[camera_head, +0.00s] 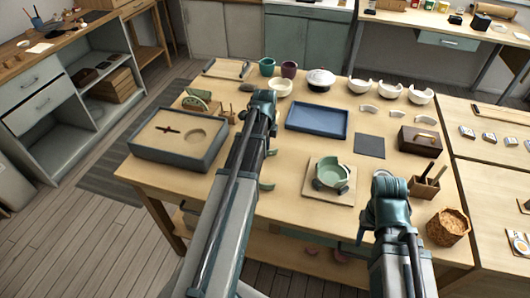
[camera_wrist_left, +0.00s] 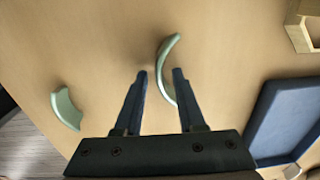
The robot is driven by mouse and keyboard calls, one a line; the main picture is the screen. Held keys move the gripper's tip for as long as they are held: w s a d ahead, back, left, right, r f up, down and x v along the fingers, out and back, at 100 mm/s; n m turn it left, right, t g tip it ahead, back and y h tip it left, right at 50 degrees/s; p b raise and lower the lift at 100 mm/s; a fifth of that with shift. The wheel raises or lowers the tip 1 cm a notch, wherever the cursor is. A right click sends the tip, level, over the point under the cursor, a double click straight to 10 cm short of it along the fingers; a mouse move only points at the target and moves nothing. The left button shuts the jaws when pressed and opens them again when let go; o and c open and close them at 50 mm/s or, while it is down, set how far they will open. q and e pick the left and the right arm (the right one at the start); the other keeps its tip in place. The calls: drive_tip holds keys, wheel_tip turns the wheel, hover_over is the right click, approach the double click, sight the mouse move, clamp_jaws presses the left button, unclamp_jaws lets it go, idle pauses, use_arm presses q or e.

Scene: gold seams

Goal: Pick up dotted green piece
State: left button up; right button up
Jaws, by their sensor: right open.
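A thin curved green piece (camera_wrist_left: 166,60) lies on the table between the open fingers of my left gripper (camera_wrist_left: 160,75), partly hidden by the right finger. Its surface is too small to show dots. A second, broader green piece (camera_wrist_left: 65,108) lies to the left in the wrist view. In the head view, a green piece (camera_head: 267,186) shows beside my left arm, which hides much of that area. A green bowl (camera_head: 332,172) with an open side stands on a wooden board. My right gripper (camera_head: 388,188) is open, over the table's front right; its fingers are mostly hidden.
A blue tray (camera_head: 317,121) lies right of my left arm. A grey-rimmed sand box (camera_head: 178,137) stands left of it. A dark mat (camera_head: 369,146), a wooden box (camera_head: 419,139), a tool holder (camera_head: 424,186) and a woven basket (camera_head: 447,228) stand on the right. White bowls line the back.

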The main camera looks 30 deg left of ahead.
use_arm(q)
clamp_jaws()
drive_tip(key=shift+r, duration=0.15)
use_arm(e)
drive_tip(key=shift+r, duration=0.1)
